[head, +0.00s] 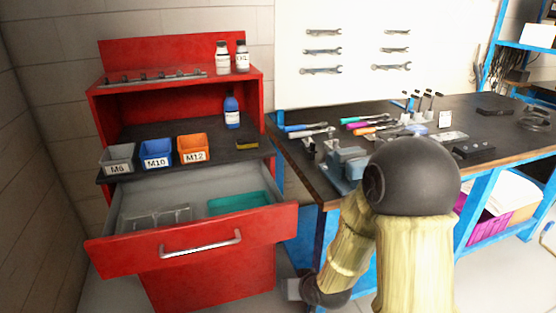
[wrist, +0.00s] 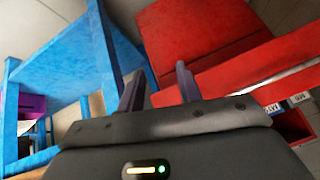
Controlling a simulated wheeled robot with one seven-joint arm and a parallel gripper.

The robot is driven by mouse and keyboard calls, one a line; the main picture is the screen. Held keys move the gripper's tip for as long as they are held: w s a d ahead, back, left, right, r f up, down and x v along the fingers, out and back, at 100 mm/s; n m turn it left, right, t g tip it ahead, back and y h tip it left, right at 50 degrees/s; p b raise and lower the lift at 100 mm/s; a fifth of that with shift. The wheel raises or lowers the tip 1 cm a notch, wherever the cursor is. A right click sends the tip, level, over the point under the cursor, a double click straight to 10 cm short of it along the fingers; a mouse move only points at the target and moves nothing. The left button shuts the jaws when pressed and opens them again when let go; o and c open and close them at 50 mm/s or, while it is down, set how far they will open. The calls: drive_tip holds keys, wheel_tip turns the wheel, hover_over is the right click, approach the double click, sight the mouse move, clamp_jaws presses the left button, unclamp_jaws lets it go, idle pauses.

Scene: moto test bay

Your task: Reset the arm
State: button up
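My gripper (wrist: 160,92) shows in the wrist view with its two dark fingers apart and nothing between them. It is open and empty. Beyond its fingers are the red cabinet front and a blue bench leg, both apart from it as far as I can see. In the head view my arm is folded in front of the workbench (head: 480,125), with its dark elbow high. The lower end of the arm is down by the bench's left leg, right of the red cabinet (head: 215,285). The fingers are hidden in the head view.
The cabinet's drawer (head: 190,245) is pulled out, with a teal tray (head: 238,203) inside. Bins marked M6 (head: 118,158), M10 (head: 156,153) and M12 (head: 193,148) stand above it. A vise (head: 345,162) and several tools lie on the bench. Floor shows at the lower right.

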drive_tip(key=s+d+r+m+g+h, duration=0.1)
drive_tip(key=s+d+r+g+h, duration=0.25)
drive_tip(key=s+d+r, duration=0.6)
drive_tip(key=w+d+p+v, duration=0.1)
drive_tip(key=w+p+v, duration=0.1)
drive_tip(key=p+v, duration=1)
drive_tip(key=shift+d+r+g+p, duration=0.15)
drive_tip(key=shift+r+g+p, duration=0.3)
drive_tip(key=shift+p, duration=0.45)
drive_tip(key=shift+o, duration=0.2)
idle(3.0)
